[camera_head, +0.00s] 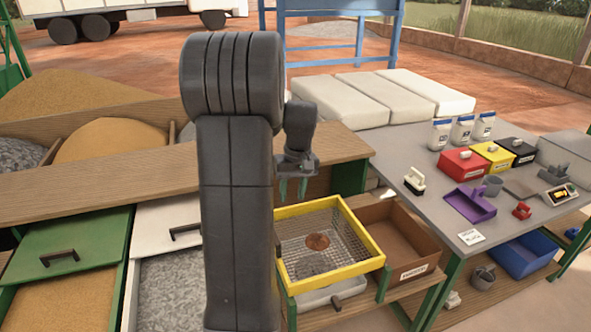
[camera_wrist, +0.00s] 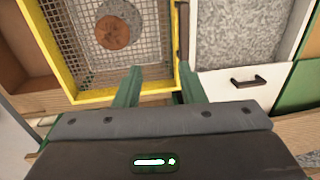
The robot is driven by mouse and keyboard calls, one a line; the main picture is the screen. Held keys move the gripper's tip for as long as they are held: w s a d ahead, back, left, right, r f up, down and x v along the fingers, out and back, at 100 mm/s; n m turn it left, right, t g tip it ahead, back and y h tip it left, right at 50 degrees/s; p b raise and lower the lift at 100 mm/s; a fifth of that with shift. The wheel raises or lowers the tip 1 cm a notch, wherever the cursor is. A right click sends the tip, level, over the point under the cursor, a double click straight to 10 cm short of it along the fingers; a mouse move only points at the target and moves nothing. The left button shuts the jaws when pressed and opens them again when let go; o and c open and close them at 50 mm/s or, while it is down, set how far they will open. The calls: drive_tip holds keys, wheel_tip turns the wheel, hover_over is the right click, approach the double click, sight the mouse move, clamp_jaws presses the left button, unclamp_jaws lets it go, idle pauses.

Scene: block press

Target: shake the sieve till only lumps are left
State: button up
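The sieve (camera_head: 375,262) has a yellow frame and a wire mesh floor. It rests on a wooden stand beside a brown box, above a pale tray (camera_head: 333,291). One brown round lump (camera_head: 317,242) lies on the mesh; it also shows in the wrist view (camera_wrist: 112,32). My gripper (camera_head: 292,190) is above the sieve's far left corner. In the wrist view its two green fingers (camera_wrist: 161,84) are apart, close to the yellow rim (camera_wrist: 95,96). Whether the rim lies between the fingers is unclear, and I see no grip on it.
The brown box (camera_head: 405,247) stands right of the sieve. A white drawer (camera_head: 165,228) and a green drawer (camera_head: 75,245) stand left, with gravel and sand below. The grey table (camera_head: 400,150) holds coloured boxes, bags and a purple scoop (camera_head: 470,204).

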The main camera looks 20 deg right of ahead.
wheel_tip(320, 180, up, 11)
drive_tip(key=d, duration=0.1)
drive_tip(key=shift+d+r+b, duration=0.15)
drive_tip(key=shift+r+b, duration=0.05)
drive_tip(key=shift+b, duration=0.15)
drive_tip(key=shift+f, duration=0.1)
wheel_tip(320, 180, down, 14)
drive_tip(key=a, duration=0.2)
drive_tip(key=shift+p, duration=0.35)
idle(0.4)
